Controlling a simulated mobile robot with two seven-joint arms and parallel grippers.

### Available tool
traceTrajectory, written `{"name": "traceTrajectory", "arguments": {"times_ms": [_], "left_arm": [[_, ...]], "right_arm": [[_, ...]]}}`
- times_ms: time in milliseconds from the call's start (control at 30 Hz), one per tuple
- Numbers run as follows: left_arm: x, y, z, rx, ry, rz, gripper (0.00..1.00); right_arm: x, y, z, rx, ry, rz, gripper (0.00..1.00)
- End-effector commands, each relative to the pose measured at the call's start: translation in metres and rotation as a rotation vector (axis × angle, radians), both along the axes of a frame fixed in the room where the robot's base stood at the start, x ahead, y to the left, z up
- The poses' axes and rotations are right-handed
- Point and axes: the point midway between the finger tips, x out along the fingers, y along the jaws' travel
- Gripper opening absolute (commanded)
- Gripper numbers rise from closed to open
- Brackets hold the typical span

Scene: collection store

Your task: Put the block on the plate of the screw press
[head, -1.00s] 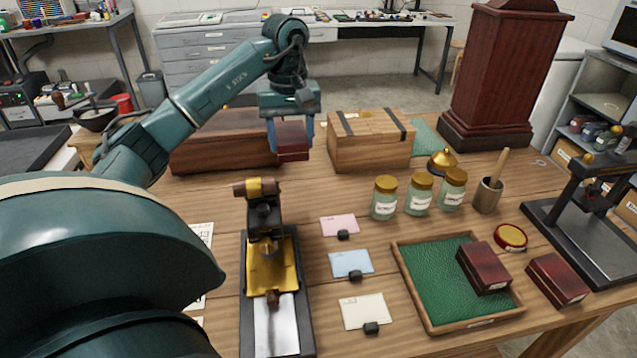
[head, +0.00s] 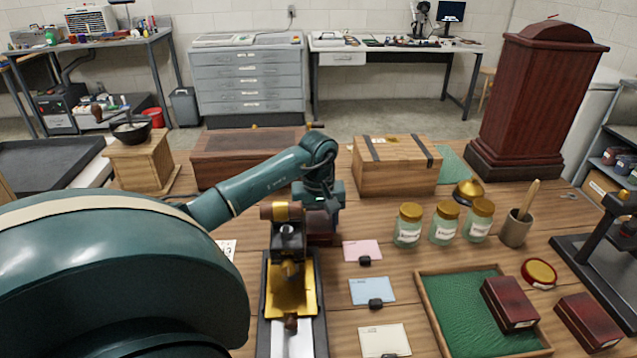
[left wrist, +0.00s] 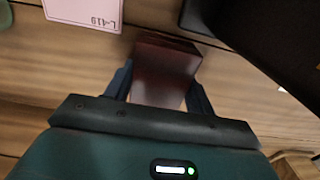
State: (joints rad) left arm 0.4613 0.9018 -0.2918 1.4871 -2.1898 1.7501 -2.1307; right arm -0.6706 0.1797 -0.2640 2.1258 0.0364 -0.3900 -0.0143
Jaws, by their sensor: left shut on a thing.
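The dark red block (head: 323,232) is between the fingers of my left gripper (head: 321,212), which is shut on it. It is low over the table, behind and right of a black stand with a brass plate; I cannot tell whether it touches the wood. The left wrist view shows the block (left wrist: 165,72) between both fingers (left wrist: 158,92). The black stand (head: 288,240) has a brown and brass cross handle and may be the screw press. A black frame with a grey bed (head: 605,262) at the right edge is partly cut off. My right gripper is out of view.
Pink (head: 362,250), blue (head: 372,291) and cream cards lie right of the stand. A green-lined tray (head: 455,318) holds another red block (head: 510,304). Jars (head: 408,226), a mortar (head: 516,229) and wooden boxes (head: 395,172) stand behind. My left arm hides the table's left front.

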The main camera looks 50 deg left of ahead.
Motion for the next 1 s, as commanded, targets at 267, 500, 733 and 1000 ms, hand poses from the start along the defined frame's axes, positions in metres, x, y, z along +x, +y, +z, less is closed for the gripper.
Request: {"name": "traceTrajectory", "arguments": {"times_ms": [267,500,733,1000], "left_arm": [[0.001,0.0,-0.002,0.001,-0.002,0.0,0.24],[0.0,0.0,-0.002,0.0,-0.001,-0.001,0.71],[0.0,0.0,-0.002,0.0,-0.001,-0.001,0.76],[0.002,0.001,0.017,0.004,-0.007,-0.002,0.76]], "right_arm": [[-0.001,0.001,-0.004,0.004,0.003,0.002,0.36],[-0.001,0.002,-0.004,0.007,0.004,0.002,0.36],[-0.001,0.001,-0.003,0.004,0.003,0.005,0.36],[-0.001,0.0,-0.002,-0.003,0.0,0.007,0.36]]}}
